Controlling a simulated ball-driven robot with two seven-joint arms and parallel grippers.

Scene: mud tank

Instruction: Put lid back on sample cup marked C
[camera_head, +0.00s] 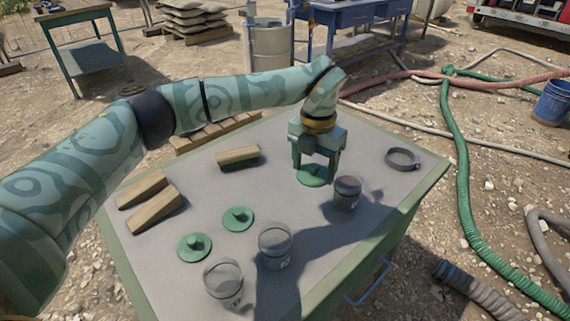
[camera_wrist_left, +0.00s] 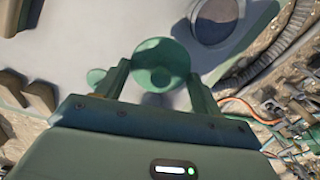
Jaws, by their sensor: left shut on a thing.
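My left gripper (camera_head: 316,168) is shut on a green knobbed lid (camera_head: 311,176), held over the table behind and left of a clear cup with dark contents (camera_head: 347,194). The held lid (camera_wrist_left: 161,64) also shows between the fingers in the left wrist view, with the dark-filled cup (camera_wrist_left: 219,20) beyond it to the right. The lid is apart from that cup. Two more clear cups, one in the middle (camera_head: 275,246) and one at front left (camera_head: 223,284), stand open. Their markings are too small to read surely. My right gripper is in neither view.
Two loose green lids, one (camera_head: 238,218) and another (camera_head: 194,247), lie left of the cups. Wooden wedges (camera_head: 155,207), a wooden-backed block (camera_head: 238,157) and a dark ring (camera_head: 402,158) lie on the grey-topped table (camera_head: 180,284). The front right tabletop is clear.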

